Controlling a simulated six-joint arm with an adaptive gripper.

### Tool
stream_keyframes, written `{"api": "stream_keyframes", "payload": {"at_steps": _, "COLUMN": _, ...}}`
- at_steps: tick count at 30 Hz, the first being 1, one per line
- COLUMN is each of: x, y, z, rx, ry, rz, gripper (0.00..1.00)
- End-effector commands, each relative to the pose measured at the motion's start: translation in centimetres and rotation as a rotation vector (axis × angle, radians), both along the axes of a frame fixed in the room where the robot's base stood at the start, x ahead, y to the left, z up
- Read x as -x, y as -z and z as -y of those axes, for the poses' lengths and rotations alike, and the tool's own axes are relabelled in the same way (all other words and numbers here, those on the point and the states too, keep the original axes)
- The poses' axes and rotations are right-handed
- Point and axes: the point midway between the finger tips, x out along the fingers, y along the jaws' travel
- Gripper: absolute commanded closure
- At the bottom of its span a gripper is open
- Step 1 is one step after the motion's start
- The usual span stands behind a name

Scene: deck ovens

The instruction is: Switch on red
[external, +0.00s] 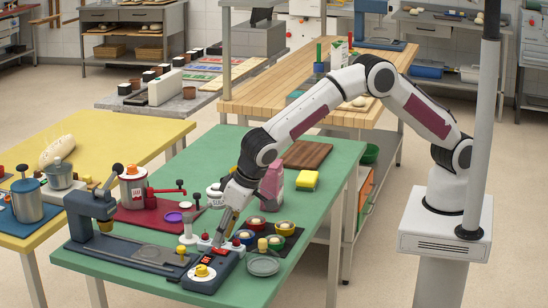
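A dark blue control box (222,268) sits near the front edge of the green table. A small red part (219,253) shows on its top, and a yellow knob on a white base (203,272) is at its front left. A small red-topped piece (205,238) stands just behind the box. My gripper (221,240) points down over the back of the box, close to the red part. Whether it touches anything is too small to tell. Its fingers look close together, but their opening is not clear. No held object shows.
Small bowls on a dark tray (296,234) and a grey plate (263,267) lie right of the box. A dark blue press (88,208) stands left. A red mat with a jar (133,186) lies behind. A pink carton (272,178) and yellow sponge (308,180) stand farther back.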

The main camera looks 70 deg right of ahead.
Motion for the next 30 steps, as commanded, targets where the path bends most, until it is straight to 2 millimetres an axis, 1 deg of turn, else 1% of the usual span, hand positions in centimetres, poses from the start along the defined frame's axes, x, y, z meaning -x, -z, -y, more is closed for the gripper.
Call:
{"api": "stream_keyframes", "payload": {"at_steps": 3, "x": -0.5, "y": 1.3, "z": 0.0, "rx": 0.001, "ry": 0.000, "rz": -0.001, "gripper": 0.67}}
{"api": "stream_keyframes", "payload": {"at_steps": 9, "x": -1.0, "y": 2.4, "z": 0.0, "rx": -0.001, "ry": -0.001, "rz": 0.001, "gripper": 0.67}}
{"api": "stream_keyframes", "payload": {"at_steps": 20, "x": -1.1, "y": 2.7, "z": 0.0, "rx": -0.001, "ry": 0.000, "rz": 0.001, "gripper": 0.67}}
{"api": "stream_keyframes", "payload": {"at_steps": 21, "x": -1.1, "y": 2.7, "z": 0.0, "rx": -0.001, "ry": 0.000, "rz": 0.001, "gripper": 0.72}}
{"api": "stream_keyframes", "payload": {"at_steps": 22, "x": -1.1, "y": 2.7, "z": 0.0, "rx": -0.001, "ry": 0.000, "rz": 0.001, "gripper": 0.80}}
{"api": "stream_keyframes", "payload": {"at_steps": 23, "x": -1.1, "y": 2.7, "z": 0.0, "rx": -0.001, "ry": 0.000, "rz": 0.001, "gripper": 0.87}}
{"api": "stream_keyframes", "payload": {"at_steps": 24, "x": -1.1, "y": 2.7, "z": 0.0, "rx": -0.001, "ry": 0.000, "rz": 0.001, "gripper": 0.98}}
{"api": "stream_keyframes", "payload": {"at_steps": 25, "x": -1.1, "y": 2.7, "z": 0.0, "rx": -0.001, "ry": 0.000, "rz": 0.001, "gripper": 1.00}}
{"api": "stream_keyframes", "payload": {"at_steps": 30, "x": -1.1, "y": 2.7, "z": 0.0, "rx": -0.001, "ry": 0.000, "rz": 0.000, "gripper": 1.00}}
